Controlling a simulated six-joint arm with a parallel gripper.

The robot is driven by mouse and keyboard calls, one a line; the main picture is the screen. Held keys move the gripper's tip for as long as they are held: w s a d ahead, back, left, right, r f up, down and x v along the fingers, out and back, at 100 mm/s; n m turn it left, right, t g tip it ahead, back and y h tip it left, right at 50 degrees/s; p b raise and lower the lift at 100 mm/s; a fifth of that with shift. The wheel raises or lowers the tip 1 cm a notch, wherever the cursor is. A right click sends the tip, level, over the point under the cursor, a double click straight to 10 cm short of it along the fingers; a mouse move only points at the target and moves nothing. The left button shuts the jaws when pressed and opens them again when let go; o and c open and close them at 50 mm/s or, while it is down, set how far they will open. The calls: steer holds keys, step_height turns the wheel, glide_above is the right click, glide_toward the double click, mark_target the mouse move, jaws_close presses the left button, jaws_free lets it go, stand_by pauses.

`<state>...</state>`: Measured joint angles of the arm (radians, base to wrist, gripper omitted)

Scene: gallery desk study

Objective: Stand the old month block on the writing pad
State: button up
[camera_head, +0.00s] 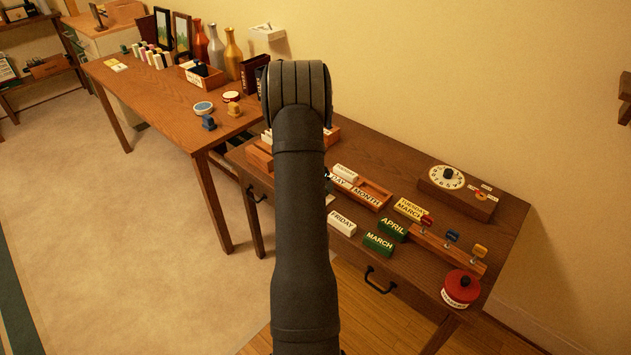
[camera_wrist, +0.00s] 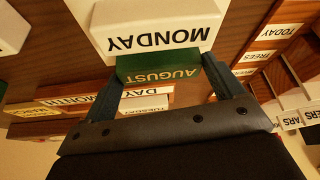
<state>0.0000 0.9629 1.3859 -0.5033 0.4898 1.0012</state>
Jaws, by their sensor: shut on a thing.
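My gripper is hidden behind my own arm in the head view. In the wrist view my gripper (camera_wrist: 163,72) is shut on the green AUGUST block (camera_wrist: 160,69), whose lettering appears upside down. A white MONDAY block (camera_wrist: 160,32) is right beside it in that picture and covers part of the green block and the fingertips; I cannot tell whether they touch. The DAY and MONTH tray (camera_head: 372,196) is on the desk, with a white block (camera_head: 345,173) at its DAY side and its MONTH slot looking empty. I cannot make out the writing pad clearly; my arm covers that area.
On the desk are a white FRIDAY block (camera_head: 342,224), green APRIL (camera_head: 393,230) and MARCH (camera_head: 379,244) blocks, and a yellow TUESDAY MARCH card (camera_head: 409,208). A peg rail (camera_head: 440,250), dial box (camera_head: 457,194) and red pot (camera_head: 461,289) fill the right side.

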steer(key=o, duration=0.8)
steer(key=shift+r, duration=0.1)
steer(key=v, duration=1.2)
steer(key=x, duration=1.2)
steer(key=shift+f, duration=0.2)
steer(key=shift+w+r, duration=0.1)
steer(key=shift+r, duration=1.2)
